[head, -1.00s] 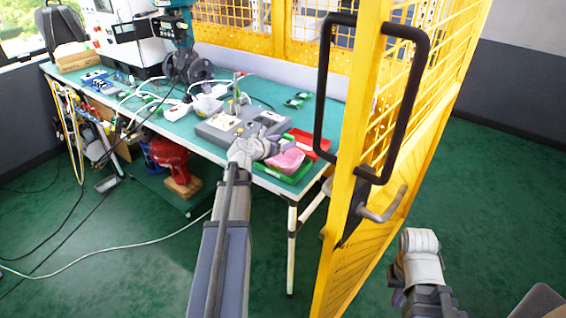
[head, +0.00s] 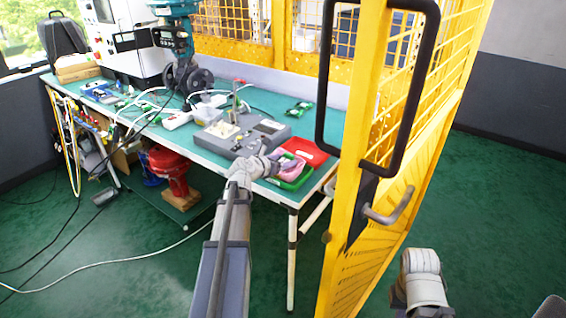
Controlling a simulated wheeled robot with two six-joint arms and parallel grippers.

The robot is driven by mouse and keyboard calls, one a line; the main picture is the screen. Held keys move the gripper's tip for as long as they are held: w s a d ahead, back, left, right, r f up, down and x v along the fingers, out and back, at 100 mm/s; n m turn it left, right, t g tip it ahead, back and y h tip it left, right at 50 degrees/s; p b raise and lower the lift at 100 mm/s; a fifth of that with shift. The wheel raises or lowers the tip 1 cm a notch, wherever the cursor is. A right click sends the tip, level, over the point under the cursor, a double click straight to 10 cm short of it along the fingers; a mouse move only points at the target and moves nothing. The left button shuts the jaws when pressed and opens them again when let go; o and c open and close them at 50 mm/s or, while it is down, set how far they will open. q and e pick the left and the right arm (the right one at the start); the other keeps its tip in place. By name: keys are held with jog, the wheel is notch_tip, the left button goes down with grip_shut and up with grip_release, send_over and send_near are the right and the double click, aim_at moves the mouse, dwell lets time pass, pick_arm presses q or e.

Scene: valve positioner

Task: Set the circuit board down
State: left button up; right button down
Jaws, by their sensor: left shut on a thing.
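My left gripper (head: 279,162) is over the front right of the green-topped bench (head: 262,98), at the pink bin (head: 291,171). It is shut on the circuit board, which is too small and too covered by the gripper to make out. Whether the gripper touches the bin is unclear. Another green circuit board (head: 298,112) lies on the bench farther back, near the yellow fence. My right wrist shows at the lower right; its jaws are not in view.
A grey test device (head: 240,136) stands just left of the gripper. A red bin (head: 306,150) and a green bin (head: 299,182) flank the pink one. The yellow fence door with its black handle (head: 322,100) stands close on the right. White cables lie on the bench's left half.

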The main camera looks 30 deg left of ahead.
pick_arm(q)
jog(key=shift+f+b, duration=0.5)
jog(key=shift+f, duration=0.15)
jog(key=o, duration=1.4)
jog(key=shift+c, duration=0.2)
jog(key=shift+r, duration=0.15)
jog(key=shift+r+p, duration=0.25)
jog(key=shift+p, duration=0.1)
jog(key=shift+r+p, duration=0.45)
jog(key=p+v, duration=0.4)
jog(key=v, duration=0.7)
jog(key=shift+s, duration=0.45)
